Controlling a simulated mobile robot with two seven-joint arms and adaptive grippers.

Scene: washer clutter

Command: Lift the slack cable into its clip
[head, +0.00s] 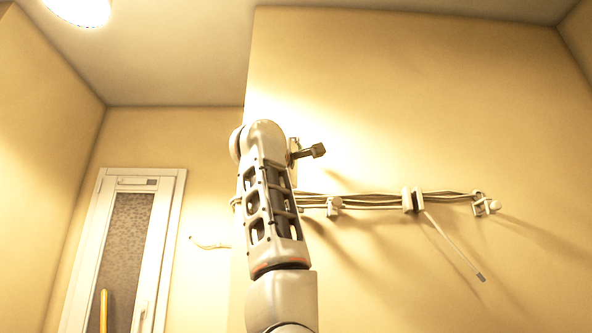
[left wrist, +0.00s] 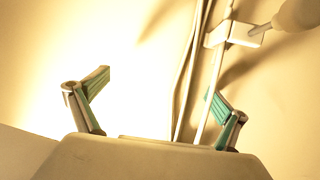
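A bundle of pale cables (head: 380,203) runs along the wall through several small clips, with a clip at the middle (head: 413,199) and another at the right end (head: 485,204). One thin length (head: 452,245) hangs slantwise below the middle clip and ends in a dark tip. My left gripper (left wrist: 158,82) is open, its two teal-padded fingers apart. Two cable strands (left wrist: 184,75) pass at its right side, one close to the right finger. A white clip (left wrist: 236,33) is ahead of that finger. In the head view my left arm hides part of the bundle. My right gripper is out of view.
A small fixture with a brownish block (head: 318,150) shows beside the top of my arm; I cannot tell what it is. A pale door (head: 125,245) stands at the left.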

